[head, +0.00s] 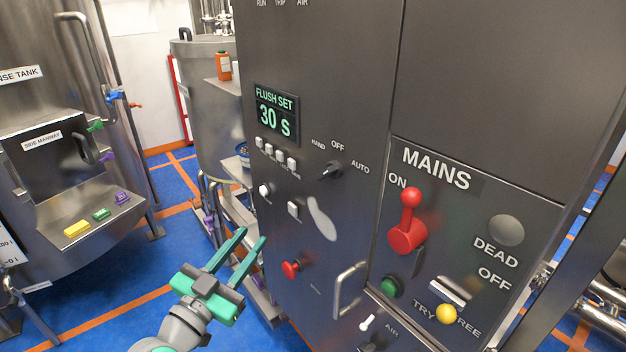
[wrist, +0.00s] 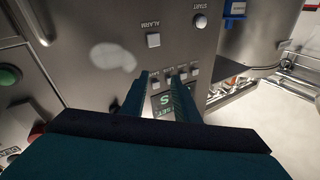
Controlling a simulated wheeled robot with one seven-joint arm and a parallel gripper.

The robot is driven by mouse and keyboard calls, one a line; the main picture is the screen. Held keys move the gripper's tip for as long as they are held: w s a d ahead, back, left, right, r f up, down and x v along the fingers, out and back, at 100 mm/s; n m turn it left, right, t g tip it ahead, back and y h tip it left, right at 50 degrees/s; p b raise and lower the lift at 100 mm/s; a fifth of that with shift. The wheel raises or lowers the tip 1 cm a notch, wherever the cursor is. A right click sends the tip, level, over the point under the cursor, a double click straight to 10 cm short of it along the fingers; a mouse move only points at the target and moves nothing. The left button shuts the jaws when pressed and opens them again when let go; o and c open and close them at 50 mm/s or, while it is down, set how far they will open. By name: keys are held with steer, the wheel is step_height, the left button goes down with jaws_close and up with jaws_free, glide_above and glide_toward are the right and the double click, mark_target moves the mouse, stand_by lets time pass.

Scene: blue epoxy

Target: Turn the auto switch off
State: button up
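The auto switch (head: 331,170) is a small dark rotary knob on the grey cabinet front, with HAND, OFF and AUTO printed around it. Its lighter end seems to lie toward AUTO, but it is too small to be sure. I cannot make it out in the wrist view. My gripper (head: 253,236) is teal, open and empty, in front of the cabinet's left part, lower and to the left of the switch in the head view. In the wrist view the two fingers (wrist: 158,75) are apart, with part of the display between them.
The FLUSH SET display (head: 276,113) and several white buttons (head: 277,155) are left of the switch. A red knob (head: 291,268) and a metal handle (head: 347,290) are below. The red MAINS lever (head: 408,222) is on the right. Steel tanks stand at left.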

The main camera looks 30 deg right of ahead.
step_height(320, 180, up, 7)
steer(key=s+d+m+g+h, duration=0.1)
steer(key=s+m+g+h, duration=0.15)
steer(key=m, duration=0.25)
steer(key=m+g, duration=0.6)
steer(key=m, duration=0.1)
glide_toward(322, 175)
steer(key=shift+y, duration=0.45)
steer(key=d, duration=0.5)
steer(key=w+d, duration=0.1)
steer(key=d, duration=0.2)
steer(key=shift+w+r, duration=0.1)
steer(key=shift+r, duration=0.25)
jaws_close()
